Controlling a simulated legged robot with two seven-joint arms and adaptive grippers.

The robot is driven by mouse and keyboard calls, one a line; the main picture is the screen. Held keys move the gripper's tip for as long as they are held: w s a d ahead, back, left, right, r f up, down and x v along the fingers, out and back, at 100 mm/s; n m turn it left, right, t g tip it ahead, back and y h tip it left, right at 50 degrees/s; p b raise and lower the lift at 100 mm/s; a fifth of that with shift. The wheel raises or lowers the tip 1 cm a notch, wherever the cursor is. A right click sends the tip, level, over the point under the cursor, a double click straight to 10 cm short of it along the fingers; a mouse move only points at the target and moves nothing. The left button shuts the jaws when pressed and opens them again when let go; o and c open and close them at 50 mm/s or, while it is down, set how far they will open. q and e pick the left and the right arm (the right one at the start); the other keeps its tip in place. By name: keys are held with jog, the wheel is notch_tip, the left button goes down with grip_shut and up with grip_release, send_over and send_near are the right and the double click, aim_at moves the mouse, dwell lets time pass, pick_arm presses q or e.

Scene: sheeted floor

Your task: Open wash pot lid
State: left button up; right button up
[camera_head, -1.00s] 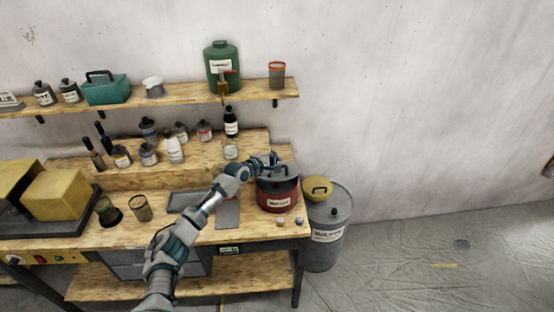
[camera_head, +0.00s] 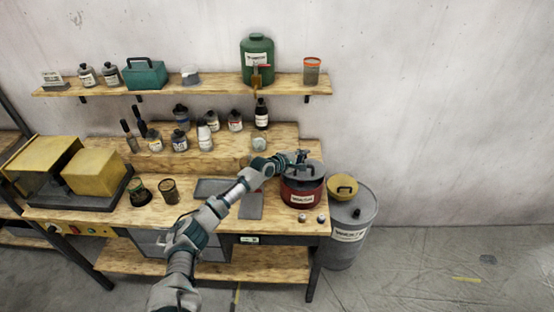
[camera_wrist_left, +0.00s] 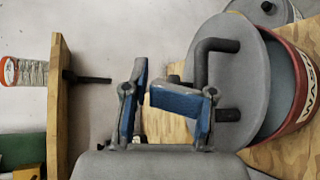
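The wash pot (camera_head: 300,198) is a red pot with a white label at the right end of the bench. Its red wall also shows in the left wrist view (camera_wrist_left: 304,85). Its round grey lid (camera_wrist_left: 255,85) has a dark bent handle (camera_wrist_left: 218,46). In the wrist view a grey crescent shows between the lid and the red rim; I cannot tell whether the lid is raised or only set inside. My left gripper (camera_wrist_left: 157,105) has its blue-padded fingers apart, beside the handle, with one finger partly covering it. In the head view this gripper (camera_head: 300,158) is over the pot.
Two small knobs (camera_head: 314,218) lie before the pot. The shelf (camera_head: 215,88) with a green canister (camera_head: 257,58) is behind.

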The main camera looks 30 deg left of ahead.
pick_arm(q)
jog(key=shift+s+a+r+p, duration=0.25)
jog(key=shift+s+a+p, duration=0.15)
jog(key=shift+a+p, duration=0.2)
jog(key=shift+s+a+r+p, duration=0.2)
jog(key=shift+s+a+p, duration=0.15)
jog(key=shift+s+p, duration=0.3)
jog(key=shift+s+a+r, duration=0.1)
jog(key=shift+s+a, duration=0.05)
jog(key=shift+s, duration=0.15)
jog(key=shift+s+r+p, duration=0.35)
jog(key=shift+s+p, duration=0.25)
jog(key=shift+p, duration=0.25)
jog(key=shift+s, duration=0.25)
jog(key=shift+s+r, duration=0.3)
jog(key=shift+s, duration=0.6)
jog(key=v, duration=1.1)
jog(key=shift+s+a+r, duration=0.2)
jog(key=shift+a+r, duration=0.1)
jog(key=shift+a, duration=0.05)
